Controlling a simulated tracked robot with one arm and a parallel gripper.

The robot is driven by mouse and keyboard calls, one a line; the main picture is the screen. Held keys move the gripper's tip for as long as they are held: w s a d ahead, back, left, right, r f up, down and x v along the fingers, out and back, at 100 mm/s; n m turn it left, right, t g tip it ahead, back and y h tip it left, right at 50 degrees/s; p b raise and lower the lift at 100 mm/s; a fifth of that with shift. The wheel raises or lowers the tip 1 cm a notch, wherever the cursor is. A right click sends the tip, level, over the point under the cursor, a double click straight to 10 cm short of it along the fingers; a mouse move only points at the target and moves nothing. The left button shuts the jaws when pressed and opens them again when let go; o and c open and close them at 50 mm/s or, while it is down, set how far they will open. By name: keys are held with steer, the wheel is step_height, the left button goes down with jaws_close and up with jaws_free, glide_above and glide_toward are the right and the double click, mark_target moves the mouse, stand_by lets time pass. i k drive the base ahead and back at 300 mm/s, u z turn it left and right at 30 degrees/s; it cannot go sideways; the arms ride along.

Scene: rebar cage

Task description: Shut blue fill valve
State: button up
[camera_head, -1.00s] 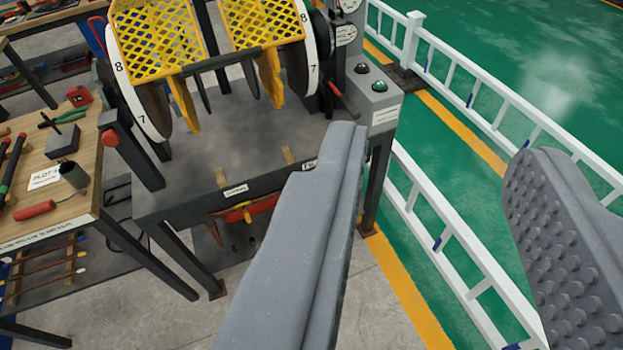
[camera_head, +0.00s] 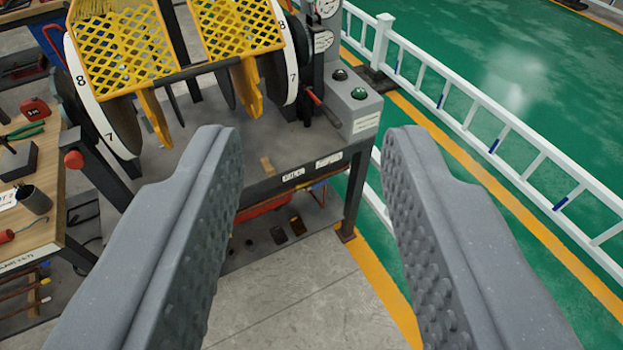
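My gripper (camera_head: 314,140) is open and empty, its two grey studded fingers spread wide in front of the camera. The gap between the fingers looks onto the front right of a dark metal bench and the floor beyond. I cannot make out a blue fill valve in this view. A grey control box (camera_head: 352,105) with a green and a dark button stands on the bench's right end, beyond the fingers. Round white gauges (camera_head: 324,40) are mounted behind it. A red-handled lever (camera_head: 322,105) sits beside the box.
Yellow mesh guards (camera_head: 125,45) and numbered wheels fill the bench top (camera_head: 190,160). A wooden tool table (camera_head: 40,225) stands at left. A white railing (camera_head: 480,115) runs along the green floor at right. The grey floor (camera_head: 290,310) in front is clear.

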mark_target(325, 182)
steer(key=i, duration=0.85)
steer(key=z, duration=0.05)
